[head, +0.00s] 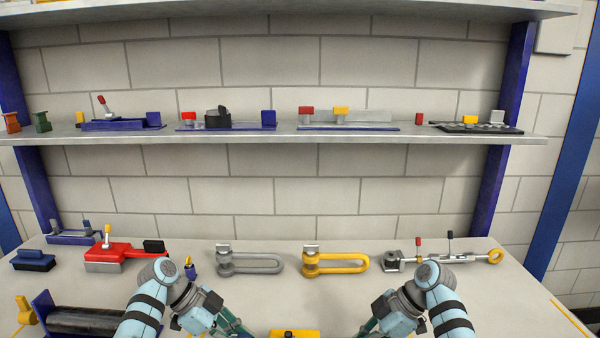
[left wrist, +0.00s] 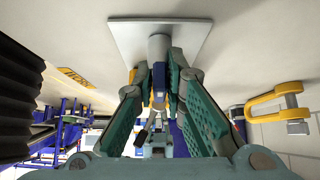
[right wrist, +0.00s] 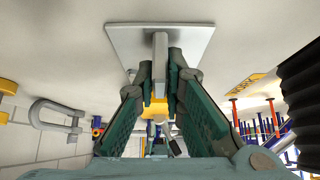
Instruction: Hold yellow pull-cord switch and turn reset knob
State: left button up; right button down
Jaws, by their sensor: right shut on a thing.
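The yellow pull-cord switch (head: 293,333) shows at the bottom middle of the head view, cut off by the frame edge. My right gripper (right wrist: 160,72) is shut at the switch; a grey square post and a yellow part (right wrist: 156,107) show between its fingers in the right wrist view. My left gripper (left wrist: 156,68) is on the other side, its fingers apart around a grey round part (left wrist: 159,48). I cannot tell whether they touch it. A flat square plate (left wrist: 187,38) lies behind. The reset knob cannot be clearly told apart. Both fingertips are hidden in the head view.
A grey shackle (head: 250,263), a yellow shackle (head: 336,263) and a turnbuckle-like rod (head: 445,258) lie behind on the table. A red device (head: 108,253) and a black roller (head: 85,321) stand at left. A shelf (head: 300,136) with several devices is above.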

pick_arm(q)
jog(key=o, duration=0.3)
jog(key=shift+r, duration=0.1)
jog(key=v, duration=1.2)
jog(key=shift+c, duration=0.3)
jog(key=x, duration=1.2)
jog(key=shift+d, duration=0.35)
